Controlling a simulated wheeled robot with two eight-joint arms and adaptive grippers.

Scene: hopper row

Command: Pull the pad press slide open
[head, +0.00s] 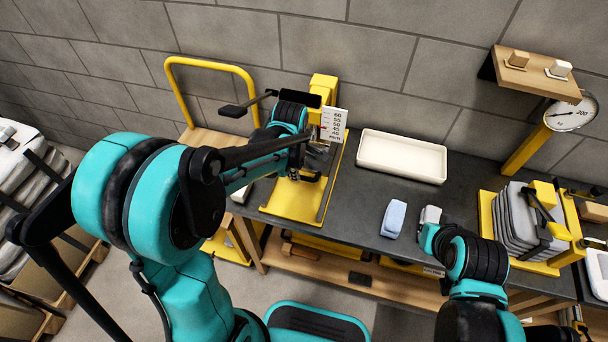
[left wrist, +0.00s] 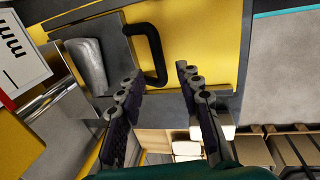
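The pad press (head: 322,88) is a yellow frame at the left part of the dark bench, with a white millimetre scale (head: 333,125) on it. Its yellow base plate (head: 290,205) shows below my left arm. In the head view my left gripper (head: 308,165) is partly hidden at the press.
A yellow rack of grey pads (head: 515,220) stands right. A dial scale (head: 571,115) is behind it. A yellow-railed cart (head: 212,62) stands left.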

